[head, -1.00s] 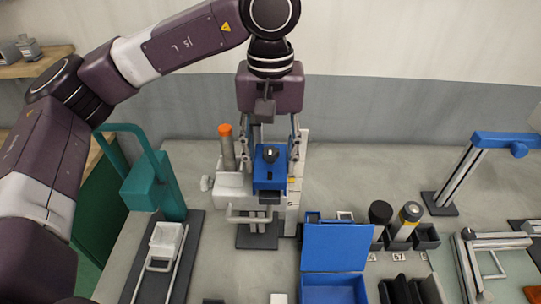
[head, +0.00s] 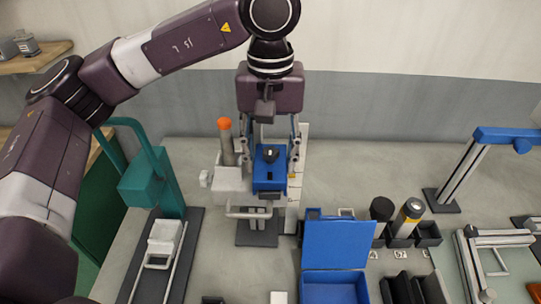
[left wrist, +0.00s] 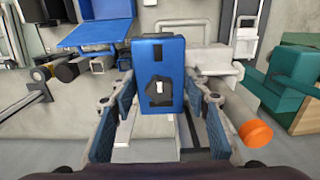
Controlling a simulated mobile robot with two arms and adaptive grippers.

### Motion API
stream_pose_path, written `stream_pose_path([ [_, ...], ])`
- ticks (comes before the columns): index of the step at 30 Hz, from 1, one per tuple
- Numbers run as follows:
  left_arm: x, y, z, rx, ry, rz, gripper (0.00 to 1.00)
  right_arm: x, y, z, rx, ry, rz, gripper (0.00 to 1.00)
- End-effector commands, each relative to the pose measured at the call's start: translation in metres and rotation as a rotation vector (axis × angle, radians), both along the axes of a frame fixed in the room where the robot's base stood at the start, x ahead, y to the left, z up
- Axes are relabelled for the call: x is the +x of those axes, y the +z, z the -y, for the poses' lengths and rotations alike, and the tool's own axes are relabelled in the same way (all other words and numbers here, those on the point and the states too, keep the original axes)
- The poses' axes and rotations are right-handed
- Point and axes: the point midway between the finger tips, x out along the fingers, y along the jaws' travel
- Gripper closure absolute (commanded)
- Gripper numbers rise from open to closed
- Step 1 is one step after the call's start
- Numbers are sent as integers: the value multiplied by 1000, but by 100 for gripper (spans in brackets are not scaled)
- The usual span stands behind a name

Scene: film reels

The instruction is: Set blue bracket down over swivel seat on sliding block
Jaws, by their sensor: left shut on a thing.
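The blue bracket (head: 265,180), a block with a dark knob on top, is between the fingers of my left gripper (head: 270,164). The gripper points down and is shut on it. In the left wrist view the blue bracket (left wrist: 170,50) lies between the two textured finger pads. The pale sliding block (head: 229,181) is on the upright rail (head: 297,185), close beside and below the bracket. The swivel seat is hidden, and I cannot tell whether the bracket touches it. My right gripper is not in view.
An orange-topped post (head: 224,125) stands close left of the gripper. A green handled frame (head: 146,182) is further left. An open blue box (head: 337,243) stands at front right, with dark holders and cylinders beside it. A blue-topped stand (head: 457,178) is far right.

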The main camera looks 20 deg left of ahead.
Motion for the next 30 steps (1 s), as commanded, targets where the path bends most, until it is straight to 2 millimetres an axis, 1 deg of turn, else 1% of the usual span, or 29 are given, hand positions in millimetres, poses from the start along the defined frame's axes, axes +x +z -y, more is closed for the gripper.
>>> stream_pose_path([
  [3,0,-2,0,-1,0,1,90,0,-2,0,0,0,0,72],
  [4,0,-1,0,-1,0,1,54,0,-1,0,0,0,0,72],
  [9,0,-1,0,-1,0,1,37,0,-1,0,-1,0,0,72],
  [14,0,-1,0,0,0,0,37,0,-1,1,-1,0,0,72],
  [17,0,-2,0,1,0,-1,37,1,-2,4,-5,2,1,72],
  [20,0,4,0,0,0,0,37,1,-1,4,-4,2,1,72],
  [23,1,17,1,-1,1,2,37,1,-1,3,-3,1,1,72],
  [30,1,67,0,0,2,7,37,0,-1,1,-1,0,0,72],
])
